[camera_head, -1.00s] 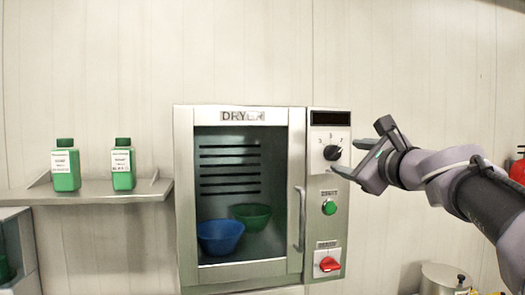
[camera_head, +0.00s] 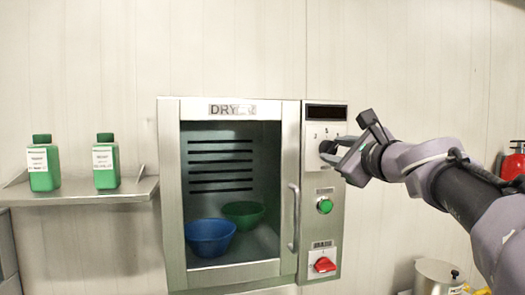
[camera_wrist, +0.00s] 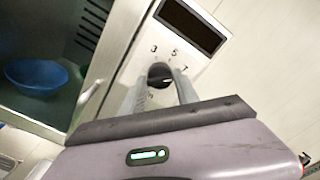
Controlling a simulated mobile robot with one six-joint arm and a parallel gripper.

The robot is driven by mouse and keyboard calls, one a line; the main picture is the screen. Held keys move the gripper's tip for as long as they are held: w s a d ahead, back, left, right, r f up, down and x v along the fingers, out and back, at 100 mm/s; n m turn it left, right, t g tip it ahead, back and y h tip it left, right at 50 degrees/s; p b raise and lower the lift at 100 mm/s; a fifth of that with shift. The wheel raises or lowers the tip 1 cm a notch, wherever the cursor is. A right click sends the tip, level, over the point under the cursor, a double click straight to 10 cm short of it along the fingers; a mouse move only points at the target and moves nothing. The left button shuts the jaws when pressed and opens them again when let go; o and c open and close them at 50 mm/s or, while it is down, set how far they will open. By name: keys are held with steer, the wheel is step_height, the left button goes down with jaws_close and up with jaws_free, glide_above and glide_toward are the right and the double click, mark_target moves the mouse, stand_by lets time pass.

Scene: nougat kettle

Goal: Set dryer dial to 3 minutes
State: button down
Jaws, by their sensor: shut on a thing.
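The dryer (camera_head: 292,120) is a steel cabinet with a glass door, with its control panel on the right side. The black round dial (camera_head: 326,147) sits high on that panel, below a dark display, and also shows in the wrist view (camera_wrist: 159,73). Numbers 3, 5 and 7 are printed around it in the wrist view. My gripper (camera_head: 335,156) is at the dial, and its two fingers (camera_wrist: 160,85) lie on either side of it, shut on it. The fingers partly cover the dial, and I cannot tell which number its pointer meets.
A green button (camera_head: 324,205) and a red switch (camera_head: 324,265) are below the dial. A blue bowl (camera_head: 210,238) and a green bowl (camera_head: 243,213) are inside the dryer. Two green bottles (camera_head: 43,165) (camera_head: 106,164) stand on the left shelf (camera_head: 80,195). A pot (camera_head: 437,277) is low right.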

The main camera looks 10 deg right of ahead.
steer(key=n+b, duration=0.3)
steer(key=n, duration=0.1)
steer(key=shift+f+b, duration=0.15)
steer(key=shift+b, duration=0.2)
steer(key=n+b, duration=0.3)
steer(key=n, duration=0.1)
steer(key=n+b, duration=0.3)
steer(key=n, duration=0.2)
steer(key=shift+r, duration=0.2)
steer(key=n+b, duration=0.1)
steer(key=n, duration=0.3)
steer(key=shift+r+n+b, duration=0.15)
steer(key=shift+n+b, duration=0.15)
steer(key=shift+b, duration=0.1)
